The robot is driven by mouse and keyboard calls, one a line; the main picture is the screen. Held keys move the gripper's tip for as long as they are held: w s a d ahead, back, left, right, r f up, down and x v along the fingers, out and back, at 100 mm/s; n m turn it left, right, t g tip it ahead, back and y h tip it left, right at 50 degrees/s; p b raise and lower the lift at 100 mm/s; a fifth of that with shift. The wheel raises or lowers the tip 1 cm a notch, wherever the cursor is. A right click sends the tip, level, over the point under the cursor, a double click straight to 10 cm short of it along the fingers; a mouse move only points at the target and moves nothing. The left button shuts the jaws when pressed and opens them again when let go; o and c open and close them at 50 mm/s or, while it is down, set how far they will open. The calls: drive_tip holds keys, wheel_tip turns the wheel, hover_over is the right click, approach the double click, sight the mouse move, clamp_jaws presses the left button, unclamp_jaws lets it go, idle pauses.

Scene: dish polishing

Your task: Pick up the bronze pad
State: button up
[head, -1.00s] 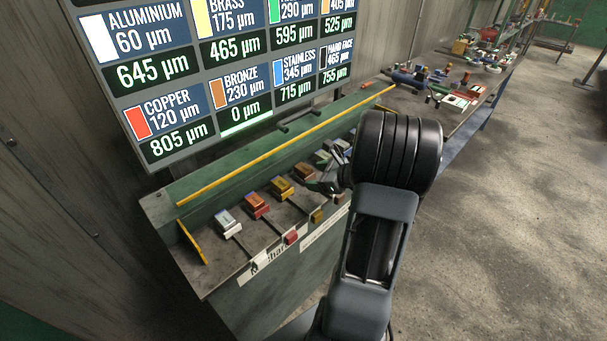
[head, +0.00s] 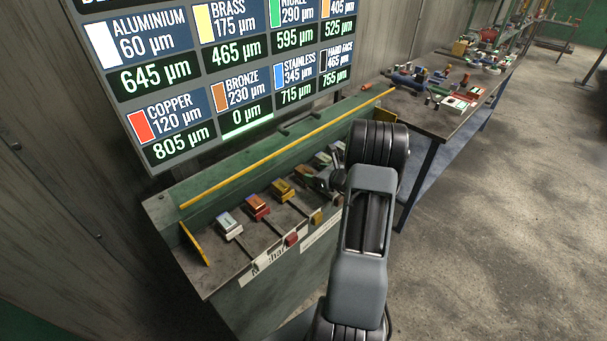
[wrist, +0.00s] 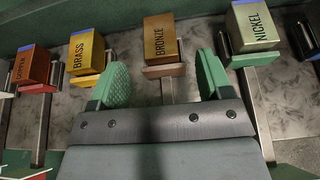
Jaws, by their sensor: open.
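The bronze pad (wrist: 163,42) is a brown-orange block labelled BRONZE at the upper middle of the wrist view, on a brown base with a metal bar running toward me. In the head view the bronze pad (head: 304,171) sits in the row on the bench, partly hidden by my gripper. My gripper (wrist: 163,78) is open, with its two green pads apart and nothing between them. The bronze pad lies just beyond the fingertips, roughly centred between them. In the head view my gripper (head: 324,184) is low over the row, mostly hidden by my arm.
The brass pad (wrist: 86,50) and copper pad (wrist: 34,66) stand left of the bronze pad; the nickel pad (wrist: 253,28) stands right, near a finger. A yellow rail (head: 270,150) runs along the bench's back. A cluttered table (head: 440,115) is farther right.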

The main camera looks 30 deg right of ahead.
sight(304, 170)
drive_tip(key=shift+p+x, duration=0.65)
drive_tip(key=shift+x, duration=1.55)
drive_tip(key=shift+c, duration=0.3)
clamp_jaws()
drive_tip(key=shift+r, duration=0.15)
